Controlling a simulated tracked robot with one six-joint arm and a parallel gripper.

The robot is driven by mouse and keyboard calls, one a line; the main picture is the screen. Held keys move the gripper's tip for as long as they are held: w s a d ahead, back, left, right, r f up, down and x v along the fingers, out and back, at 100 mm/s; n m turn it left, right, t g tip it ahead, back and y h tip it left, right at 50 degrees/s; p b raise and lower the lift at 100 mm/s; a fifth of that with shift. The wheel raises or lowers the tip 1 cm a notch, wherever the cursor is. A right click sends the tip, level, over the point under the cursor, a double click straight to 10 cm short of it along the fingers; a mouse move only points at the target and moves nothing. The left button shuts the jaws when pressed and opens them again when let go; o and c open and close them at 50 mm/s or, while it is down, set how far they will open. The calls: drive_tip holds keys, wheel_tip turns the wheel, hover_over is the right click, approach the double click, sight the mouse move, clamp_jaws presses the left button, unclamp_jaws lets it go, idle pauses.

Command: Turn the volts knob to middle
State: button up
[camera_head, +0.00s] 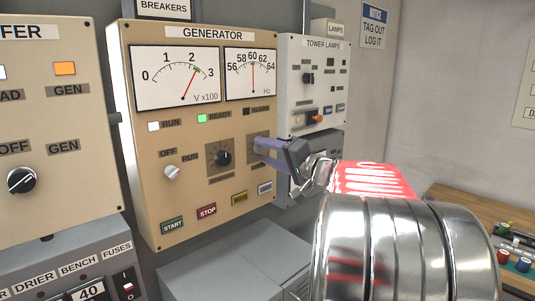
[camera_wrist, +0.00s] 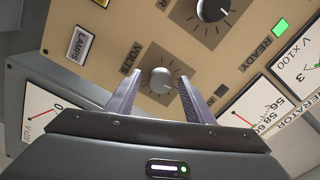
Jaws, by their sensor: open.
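The volts knob (camera_wrist: 162,81) is a round light grey knob on a dark square plate with tick marks, labelled VOLTS, in the wrist view. Its pointer is too small to read. It sits on the beige generator panel (camera_head: 150,215). My gripper (camera_head: 260,151) is in front of that panel's right part in the head view and hides the knob there. In the wrist view my gripper's two fingers (camera_wrist: 161,76) are apart, one on each side of the knob. I cannot tell whether they touch it.
A black dial knob (camera_head: 221,158) is just left of my gripper on the panel, with a silver OFF/RUN knob (camera_head: 171,172) further left. The volts meter (camera_head: 178,78) reads about 2.5. The tower lamps box (camera_head: 312,85) stands close on the right.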

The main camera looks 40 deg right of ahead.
drive_tip(key=s, duration=1.3)
drive_tip(key=shift+s+d, duration=0.2)
drive_tip(key=shift+d+r+m, duration=0.1)
drive_tip(key=shift+m, duration=0.75)
drive_tip(key=shift+d+r+m, duration=0.1)
drive_tip(key=shift+m, duration=0.75)
drive_tip(key=shift+w, duration=0.1)
drive_tip(key=w, duration=1.3)
drive_tip(key=shift+w+a, duration=0.2)
drive_tip(key=shift+w, duration=0.1)
drive_tip(key=shift+c, duration=0.5)
drive_tip(key=shift+f, duration=0.1)
drive_tip(key=c, duration=0.9)
